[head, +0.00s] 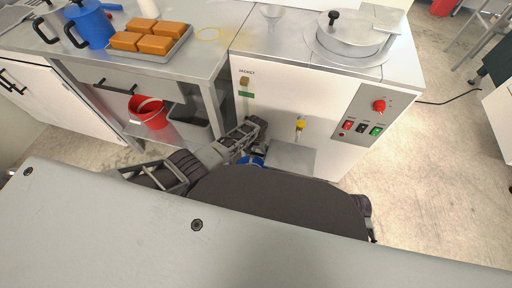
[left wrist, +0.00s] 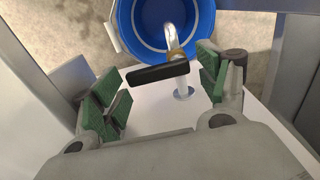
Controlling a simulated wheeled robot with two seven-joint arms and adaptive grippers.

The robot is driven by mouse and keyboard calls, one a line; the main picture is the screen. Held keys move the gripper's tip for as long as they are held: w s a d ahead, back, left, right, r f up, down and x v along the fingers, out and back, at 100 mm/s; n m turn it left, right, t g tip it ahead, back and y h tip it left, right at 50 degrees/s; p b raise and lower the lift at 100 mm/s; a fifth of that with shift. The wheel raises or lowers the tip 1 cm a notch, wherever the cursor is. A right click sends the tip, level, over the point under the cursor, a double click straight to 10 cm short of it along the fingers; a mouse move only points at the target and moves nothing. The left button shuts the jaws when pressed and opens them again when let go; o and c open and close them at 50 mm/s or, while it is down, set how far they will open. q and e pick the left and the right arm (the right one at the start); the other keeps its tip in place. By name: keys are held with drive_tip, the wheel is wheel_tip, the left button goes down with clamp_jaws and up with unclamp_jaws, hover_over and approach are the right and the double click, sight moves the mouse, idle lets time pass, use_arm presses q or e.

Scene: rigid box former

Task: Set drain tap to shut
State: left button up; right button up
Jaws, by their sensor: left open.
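The drain tap shows in the left wrist view as a black lever handle (left wrist: 157,73) on a small brass-coloured body (left wrist: 176,54) with a pale bent pipe from the white machine face. The lever lies roughly crosswise to the pipe. My left gripper (left wrist: 160,86) is open, with its green-padded fingers on either side of the lever and no clear contact. In the head view my left gripper (head: 260,138) is low at the machine's front, and the drain tap is hidden there. My right gripper is not in view.
A blue bucket (left wrist: 127,22) stands below the tap; its rim shows in the head view (head: 251,161). The white machine (head: 330,75) has a JACKET valve (head: 244,80), a yellow fitting (head: 299,125), a grey shelf (head: 290,158) and a control panel (head: 363,117). A steel bench (head: 130,58) stands left.

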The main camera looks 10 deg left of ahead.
sight(256, 154)
use_arm(q)
drive_tip(key=shift+d+r, duration=0.35)
drive_tip(key=shift+d, duration=0.15)
drive_tip(key=shift+w+r, duration=0.1)
drive_tip(key=shift+r, duration=0.75)
drive_tip(key=shift+a+r, duration=0.1)
drive_tip(key=shift+r, duration=1.8)
drive_tip(key=shift+a+r, duration=0.1)
drive_tip(key=shift+r, duration=0.4)
drive_tip(key=shift+a+r, duration=0.25)
drive_tip(key=shift+r, duration=0.15)
